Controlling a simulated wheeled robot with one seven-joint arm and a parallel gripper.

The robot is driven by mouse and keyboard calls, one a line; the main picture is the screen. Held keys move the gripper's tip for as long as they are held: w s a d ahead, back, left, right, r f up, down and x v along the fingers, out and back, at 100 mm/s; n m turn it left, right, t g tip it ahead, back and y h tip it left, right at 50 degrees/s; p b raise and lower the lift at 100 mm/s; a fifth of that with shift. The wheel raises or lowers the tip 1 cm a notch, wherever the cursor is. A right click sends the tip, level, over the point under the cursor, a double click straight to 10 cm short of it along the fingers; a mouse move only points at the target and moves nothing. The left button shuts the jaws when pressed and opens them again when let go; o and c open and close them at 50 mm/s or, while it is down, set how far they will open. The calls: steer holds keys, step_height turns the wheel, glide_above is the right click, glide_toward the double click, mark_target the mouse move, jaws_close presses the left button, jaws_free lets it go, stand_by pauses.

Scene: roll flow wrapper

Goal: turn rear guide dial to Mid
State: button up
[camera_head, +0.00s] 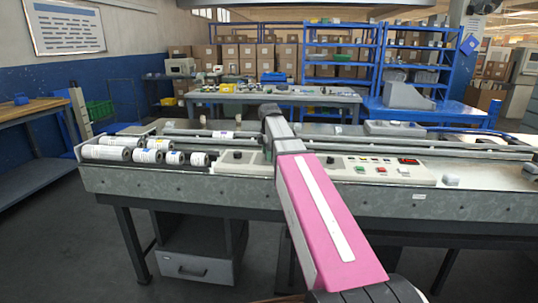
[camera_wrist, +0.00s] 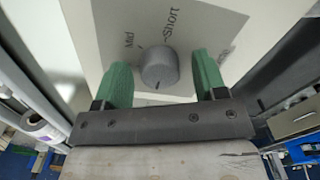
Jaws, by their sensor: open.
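A round grey dial (camera_wrist: 159,68) stands on a light panel with a grey label plate (camera_wrist: 185,22) in the wrist view. The plate reads "Mid" at upper left and "Short" at upper right; a third marking at right is too blurred to read. A dark mark on the dial's rim lies on the side towards my gripper, away from both words. My gripper (camera_wrist: 161,66) is open, with one green finger on each side of the dial and visible gaps between. In the head view, my arm hides the gripper, and I cannot tell which knob this is.
The long machine bench (camera_head: 420,207) crosses the head view. Several white rolls (camera_head: 147,156) lie at its left end. A control panel (camera_head: 345,172) with coloured buttons is right of my arm. A small panel with a black knob (camera_head: 237,155) is left of it.

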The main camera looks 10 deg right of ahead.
steer(key=shift+c, duration=0.3)
steer(key=c, duration=0.9)
steer(key=shift+o, duration=0.2)
steer(key=shift+m, duration=0.3)
steer(key=m, duration=0.4)
steer(key=shift+m, duration=0.3)
steer(key=m, duration=0.4)
steer(key=shift+m, duration=0.3)
steer(key=m, duration=1.3)
steer(key=shift+m, duration=0.4)
